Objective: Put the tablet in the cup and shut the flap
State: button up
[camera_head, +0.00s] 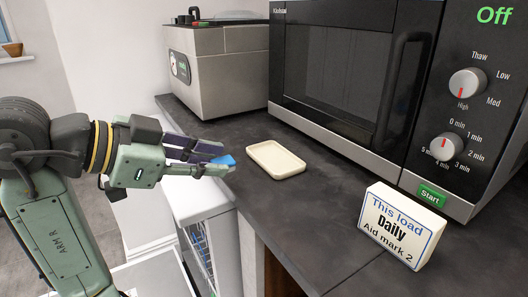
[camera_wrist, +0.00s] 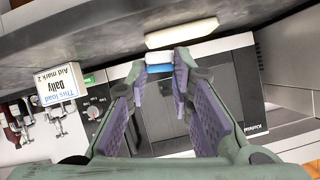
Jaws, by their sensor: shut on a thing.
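My gripper (camera_head: 222,166) is shut on a small blue tablet (camera_head: 226,160) and holds it in the air just left of the shallow cream tray on the counter. In the wrist view the tablet (camera_wrist: 160,68) sits between the fingertips, with a paler strip beside the blue. The cream tray (camera_head: 262,166) looks empty in the head view and also shows past the tablet in the wrist view (camera_wrist: 181,33). I cannot make out the cup or the flap in either view.
A white appliance (camera_head: 188,198) with a rack showing stands below the dark counter (camera_head: 300,215). A pale panel (camera_head: 160,277) lies low in front of it. A microwave (camera_head: 345,70), a steel cooker (camera_head: 215,65) and a sign (camera_head: 402,225) reading "This load Daily Aid mark 2" stand on the counter.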

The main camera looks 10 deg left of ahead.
jog(key=p, duration=0.2)
send_over(258, 157)
jog(key=s, duration=0.1)
jog(key=shift+a+f, duration=0.1)
jog(key=shift+f, duration=0.6)
jog(key=shift+w+f, duration=0.25)
jog(key=shift+f, duration=0.25)
jog(key=shift+w+f, duration=0.2)
jog(key=shift+f, duration=0.25)
jog(key=shift+f+p, duration=0.45)
jog(key=shift+f, duration=0.25)
jog(key=o, duration=0.8)
